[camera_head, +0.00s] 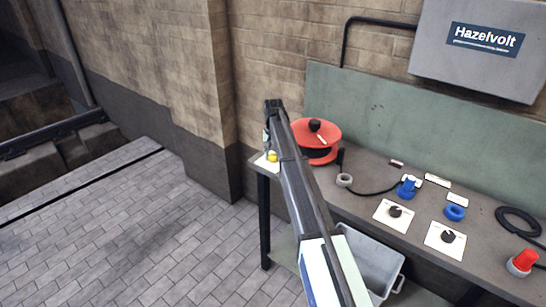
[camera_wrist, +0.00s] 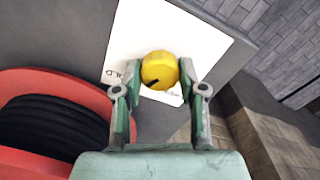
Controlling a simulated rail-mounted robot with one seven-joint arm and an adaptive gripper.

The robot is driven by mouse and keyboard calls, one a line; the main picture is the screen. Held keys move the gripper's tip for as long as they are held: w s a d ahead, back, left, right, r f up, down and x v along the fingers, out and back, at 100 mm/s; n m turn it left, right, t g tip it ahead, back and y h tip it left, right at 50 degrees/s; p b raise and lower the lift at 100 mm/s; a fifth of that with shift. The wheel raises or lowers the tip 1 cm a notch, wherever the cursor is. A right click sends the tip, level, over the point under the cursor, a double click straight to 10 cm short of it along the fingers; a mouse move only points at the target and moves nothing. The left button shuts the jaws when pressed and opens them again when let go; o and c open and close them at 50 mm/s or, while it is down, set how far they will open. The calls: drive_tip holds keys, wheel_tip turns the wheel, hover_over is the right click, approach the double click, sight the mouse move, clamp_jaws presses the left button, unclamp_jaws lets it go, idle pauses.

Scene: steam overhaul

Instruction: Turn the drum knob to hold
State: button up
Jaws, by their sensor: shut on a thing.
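A round yellow knob (camera_wrist: 158,68) sits on a white card (camera_wrist: 208,50) at the left end of the bench. It also shows in the head view (camera_head: 272,157), beside the red cable drum (camera_head: 330,134). My gripper (camera_wrist: 160,85) is shut on the yellow knob, one finger on each side. The knob's dark pointer mark faces down and slightly left in the wrist view. Small print shows on the card near the knob, partly hidden by my fingers and unreadable. In the head view my arm hides most of the gripper.
The drum, wound with black cable (camera_wrist: 45,125), stands close beside my gripper. Farther right on the bench (camera_head: 370,180) are two black knobs on cards (camera_head: 395,211) (camera_head: 446,236), blue plugs (camera_head: 406,188) and a red plug (camera_head: 525,259). A grey bin (camera_head: 375,262) stands below.

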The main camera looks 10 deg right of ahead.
sight(273, 156)
drive_tip(key=shift+m, duration=1.6)
drive_tip(key=o, duration=1.1)
drive_tip(key=shift+o, duration=0.2)
drive_tip(key=shift+r, duration=0.1)
wheel_tip(273, 156, up, 12)
